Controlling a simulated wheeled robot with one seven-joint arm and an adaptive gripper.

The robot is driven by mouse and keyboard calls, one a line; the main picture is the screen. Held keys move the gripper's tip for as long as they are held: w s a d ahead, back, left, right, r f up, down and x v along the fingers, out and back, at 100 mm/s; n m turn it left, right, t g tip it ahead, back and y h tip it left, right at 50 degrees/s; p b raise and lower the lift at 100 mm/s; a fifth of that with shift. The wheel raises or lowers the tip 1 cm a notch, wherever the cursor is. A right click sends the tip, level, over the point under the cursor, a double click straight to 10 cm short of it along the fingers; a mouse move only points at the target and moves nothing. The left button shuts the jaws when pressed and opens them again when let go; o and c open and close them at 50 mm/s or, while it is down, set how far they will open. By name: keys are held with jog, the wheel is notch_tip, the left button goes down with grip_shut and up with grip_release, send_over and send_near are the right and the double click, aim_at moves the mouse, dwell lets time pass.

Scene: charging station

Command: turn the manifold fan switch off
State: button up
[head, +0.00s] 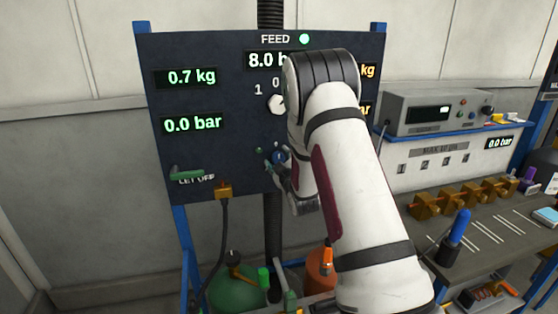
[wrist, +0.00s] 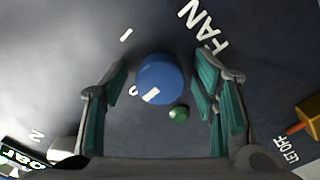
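The fan switch is a round blue knob (wrist: 160,78) with a white mark near its lower edge, on the dark panel (wrist: 60,60) beside the FAN label (wrist: 204,27). A white 1 mark is up and left of it; a faint 0 shows close to its left edge. The knob's white mark lies on the side near the 0. My gripper (wrist: 163,70) is open, its teal-padded fingers on either side of the knob with gaps visible.
A small green lamp (wrist: 179,112) sits beside the knob. A green lever (head: 187,173) is at the panel's lower left, above an orange fitting (head: 223,191). A white selector (head: 277,104) is above the fan knob. A bench (head: 490,235) with brass blocks stands right.

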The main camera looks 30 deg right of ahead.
jog(key=shift+s, duration=0.1)
jog(key=v, duration=1.2)
dwell(0.4)
jog(key=s+a+r+m+g+y, duration=0.35)
jog(key=s+a+r+g, duration=0.25)
jog(key=a+r, duration=0.5)
jog(key=s+a+r+m+g, duration=0.1)
jog(key=s+a+g, duration=0.2)
jog(key=s, duration=0.9)
jog(key=s+a+r+m+g+y, duration=0.1)
jog(key=s+a+r+g, duration=0.1)
jog(key=s+a, duration=0.5)
jog(key=s, duration=0.6)
jog(key=shift+a+r+g, duration=0.2)
jog(key=shift+r+g, duration=0.05)
jog(key=shift+g, duration=0.15)
